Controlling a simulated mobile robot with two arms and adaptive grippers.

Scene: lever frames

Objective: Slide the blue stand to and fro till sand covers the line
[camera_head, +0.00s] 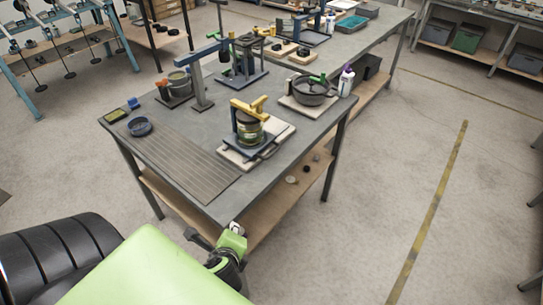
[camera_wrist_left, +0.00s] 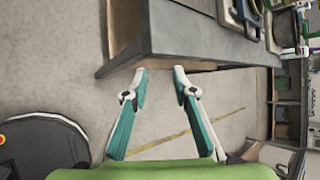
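A dark blue stand (camera_head: 265,143) with a yellow clamp-like top (camera_head: 249,108) stands on a pale board (camera_head: 233,157) near the right edge of the table. A greenish round jar (camera_head: 250,130) sits inside it. Sand and a line are too small to make out. My left gripper (camera_head: 233,232) is low at the table's front corner, well apart from the stand. In the left wrist view its two teal fingers (camera_wrist_left: 159,85) are spread with nothing between them, beside the table edge. My right gripper is in neither view.
The grey table (camera_head: 212,125) has a ribbed mat (camera_head: 180,162) at its front. A blue dish (camera_head: 139,126), a tall post stand (camera_head: 200,90) and a black lidded pan (camera_head: 313,92) also stand on it. Open floor (camera_head: 390,180) lies to the right.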

